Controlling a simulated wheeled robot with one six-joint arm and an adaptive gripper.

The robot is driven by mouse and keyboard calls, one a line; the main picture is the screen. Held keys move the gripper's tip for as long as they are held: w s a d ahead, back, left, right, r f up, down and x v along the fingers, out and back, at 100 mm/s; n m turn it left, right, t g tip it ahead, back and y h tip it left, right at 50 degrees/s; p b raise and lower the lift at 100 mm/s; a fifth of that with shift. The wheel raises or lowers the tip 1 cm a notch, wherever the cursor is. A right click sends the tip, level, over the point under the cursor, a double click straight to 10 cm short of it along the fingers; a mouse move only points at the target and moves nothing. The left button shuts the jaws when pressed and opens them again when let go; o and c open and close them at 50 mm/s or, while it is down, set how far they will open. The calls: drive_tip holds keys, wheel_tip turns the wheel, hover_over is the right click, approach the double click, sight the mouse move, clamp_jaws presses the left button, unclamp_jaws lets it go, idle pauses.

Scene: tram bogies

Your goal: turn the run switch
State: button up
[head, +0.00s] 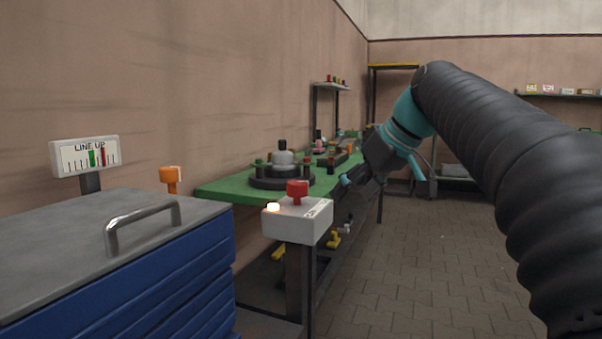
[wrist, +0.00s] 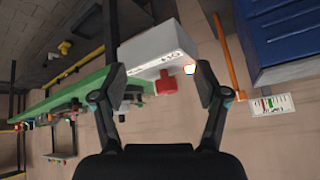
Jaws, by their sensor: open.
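The run switch is most likely the red knob (head: 297,188) on top of a white box (head: 290,228) with a small lit lamp (head: 273,207). The box stands on a dark post in front of the green bench. My gripper (head: 352,181) is to the right of the box in the head view, apart from it. In the wrist view the red knob (wrist: 166,82) shows between my open, empty fingers, with the lamp (wrist: 190,69) near the right finger. The white box (wrist: 152,48) shows there tilted, with lettering too small to read surely.
A green bench (head: 225,191) with bogie parts (head: 283,172) runs along the wall behind the box. A blue drawer cabinet (head: 130,285) with a metal handle (head: 142,224) stands at left, near a "LINE UP" gauge (head: 85,156). The paved floor (head: 420,270) at right is clear.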

sight(298, 182)
drive_tip(key=w+a+r+n+g+y+p, duration=0.1)
drive_tip(key=w+a+r+n+y+p, duration=0.2)
drive_tip(key=w+r+n, duration=0.4)
drive_tip(key=shift+m, duration=0.7)
drive_tip(key=b+x, duration=0.1)
drive_tip(key=x, duration=0.3)
drive_tip(key=b+x, duration=0.2)
drive_tip(key=x, duration=0.2)
drive_tip(key=b+x, duration=0.2)
drive_tip(key=x, duration=0.2)
drive_tip(key=shift+w+a+f, duration=0.15)
drive_tip(key=shift+w+f, duration=0.05)
drive_tip(key=shift+w, duration=0.35)
drive_tip(key=c, duration=1.2)
